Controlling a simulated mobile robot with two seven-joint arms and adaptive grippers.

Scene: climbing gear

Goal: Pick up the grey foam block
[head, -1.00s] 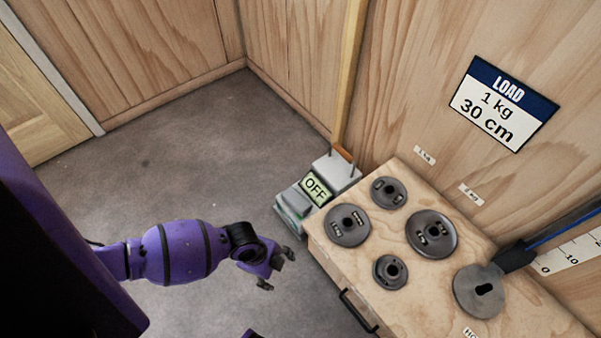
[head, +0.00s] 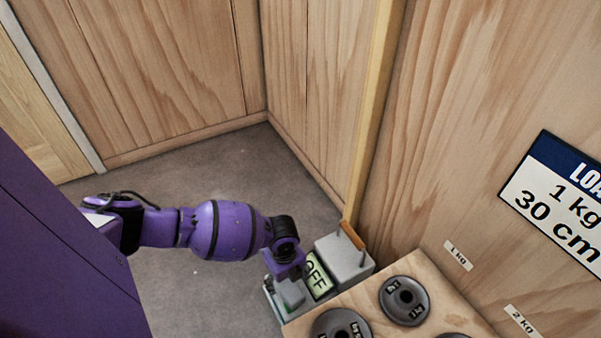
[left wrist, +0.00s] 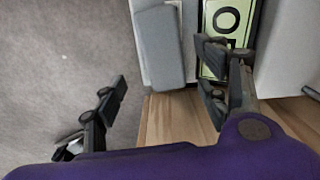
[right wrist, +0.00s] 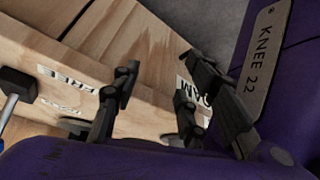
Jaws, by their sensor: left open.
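The grey foam block (left wrist: 160,48) is a rounded slab in the left wrist view, lying just left of a green sign. In the head view it appears as a small grey block (head: 291,292) beside the OFF sign (head: 318,280), close to my left wrist. My left gripper (left wrist: 165,85) is open. The block lies ahead of the gap between its fingers, and the right finger overlaps the sign; I see no contact. In the head view its fingertips are hidden behind the wrist. My right gripper (right wrist: 165,75) shows only in the right wrist view, with its fingers apart and nothing between them.
A wooden bench top (head: 440,290) with round metal weights (head: 405,300) stands right of the block. Open grey floor (head: 215,295) lies left.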

